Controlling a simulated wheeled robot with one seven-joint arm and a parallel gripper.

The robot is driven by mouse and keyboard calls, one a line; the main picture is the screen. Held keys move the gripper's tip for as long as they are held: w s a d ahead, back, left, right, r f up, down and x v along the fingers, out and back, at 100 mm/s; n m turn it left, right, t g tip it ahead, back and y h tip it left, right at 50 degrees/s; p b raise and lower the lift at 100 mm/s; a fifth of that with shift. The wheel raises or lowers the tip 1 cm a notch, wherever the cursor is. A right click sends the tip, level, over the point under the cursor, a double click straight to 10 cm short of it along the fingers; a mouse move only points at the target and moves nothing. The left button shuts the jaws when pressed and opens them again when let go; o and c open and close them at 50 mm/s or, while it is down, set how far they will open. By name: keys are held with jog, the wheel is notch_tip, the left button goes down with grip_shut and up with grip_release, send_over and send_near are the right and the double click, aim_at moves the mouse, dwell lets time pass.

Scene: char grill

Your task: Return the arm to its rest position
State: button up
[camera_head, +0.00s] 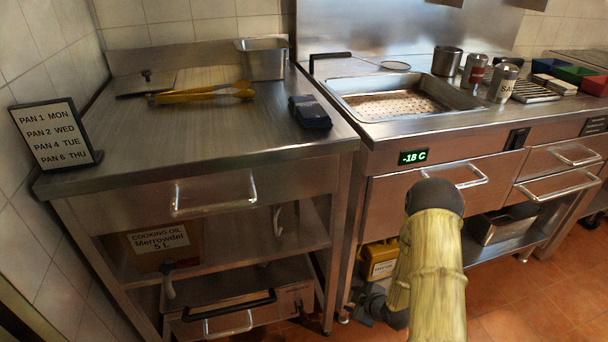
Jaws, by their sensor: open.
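Part of my arm (432,265) rises from the bottom edge of the head view, right of the middle. It has a yellowish, ridged covering and a dark rounded joint (434,197) at its top. It stands in front of the drawers of the right-hand counter, and I cannot tell how far it is from them. My gripper does not show, so I see neither its fingers nor anything in them.
A steel worktop (215,125) at left holds yellow-handled tongs (205,92), a steel container (263,62) and a sign (55,135). The right counter has a perforated basin (395,104), shakers and coloured tubs. Drawer handles (215,205) jut out. Tiled floor (530,300) is clear at lower right.

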notch_tip(320, 180, up, 16)
jog(key=s+d+m+g+h, duration=0.2)
jog(key=s+d+m+h, duration=0.15)
jog(key=m, duration=0.25)
jog(key=s+a+r+m+g, duration=0.3)
jog(key=s+r+m, duration=0.5)
jog(key=s+r, duration=0.45)
jog(key=w+a+p+v, duration=0.1)
jog(key=w+p+v, duration=0.1)
jog(key=p+v, duration=1)
jog(key=w+a+r+p+v, duration=0.1)
jog(key=w+p+v, duration=0.2)
jog(key=p+v, duration=0.9)
jog(key=w+r+p+v, duration=0.1)
jog(key=w+p+v, duration=0.2)
jog(key=p+v, duration=0.9)
jog(key=shift+a+h+p, duration=0.4)
jog(key=shift+h+p, duration=0.05)
jog(key=shift+p, duration=0.8)
jog(key=shift+s+r, duration=0.1)
